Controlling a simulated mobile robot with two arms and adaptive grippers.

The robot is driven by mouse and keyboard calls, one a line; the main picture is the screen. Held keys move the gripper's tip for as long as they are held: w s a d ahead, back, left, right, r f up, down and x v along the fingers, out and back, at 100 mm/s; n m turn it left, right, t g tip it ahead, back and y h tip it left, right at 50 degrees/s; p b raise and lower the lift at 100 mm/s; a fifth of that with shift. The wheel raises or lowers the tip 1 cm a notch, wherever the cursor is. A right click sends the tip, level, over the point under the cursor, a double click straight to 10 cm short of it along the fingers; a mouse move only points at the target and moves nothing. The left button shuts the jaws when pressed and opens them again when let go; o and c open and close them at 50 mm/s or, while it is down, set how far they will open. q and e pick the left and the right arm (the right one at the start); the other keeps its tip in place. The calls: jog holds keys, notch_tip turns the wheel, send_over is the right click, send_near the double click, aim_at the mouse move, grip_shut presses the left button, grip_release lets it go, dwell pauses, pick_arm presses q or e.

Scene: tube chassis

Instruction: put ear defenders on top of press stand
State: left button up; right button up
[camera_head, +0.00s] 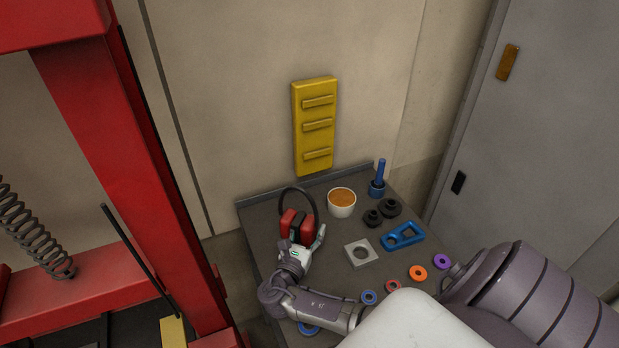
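The ear defenders (299,222), with red cups and a dark headband, are at the left side of the dark grey worktop, band toward the wall. My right gripper (303,240) is at their near side, with one finger by each side of the cups. It cannot be told whether the fingers press on the cups or stand open around them, nor whether the ear defenders touch the worktop. A big red frame (105,130) at the left appears to be the press stand; its upper beam is cut off by the picture edge. My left gripper is out of view.
The worktop (262,222) also holds a white cup (341,205), dark round parts (390,208), a blue upright tool (379,180), a blue bracket (404,236), a grey square plate (360,252) and several coloured rings (418,273). A yellow panel (313,127) is on the wall behind.

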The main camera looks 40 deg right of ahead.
jog(key=shift+r, duration=0.15)
jog(key=shift+s+a, duration=0.15)
jog(key=shift+a, duration=0.2)
jog(key=b+v, duration=0.1)
jog(key=v, duration=0.5)
jog(key=shift+s+a, duration=0.2)
jog(key=shift+a, duration=0.15)
